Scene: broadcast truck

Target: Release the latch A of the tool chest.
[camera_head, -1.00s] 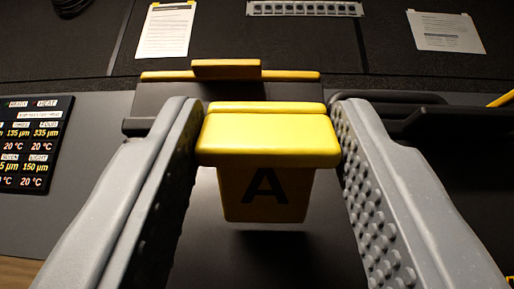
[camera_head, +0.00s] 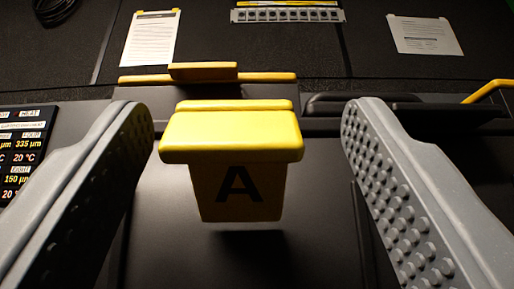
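The yellow latch A (camera_head: 232,136) shows in the middle of the camera view, with a broad top lip and a black letter A on its front face. It stands out from the dark front of the tool chest (camera_head: 300,240). My gripper (camera_head: 247,118) is open, with one grey studded finger on each side of the latch. Gaps show between the latch and both fingers, the wider one on the right. The latch's back side is hidden.
A yellow-edged bar (camera_head: 205,75) lies behind the latch. A dark handle-like ledge (camera_head: 400,108) and a yellow rail (camera_head: 488,91) are at the right. A display panel (camera_head: 22,150) is at the left. Paper sheets (camera_head: 150,38) hang on the dark back wall.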

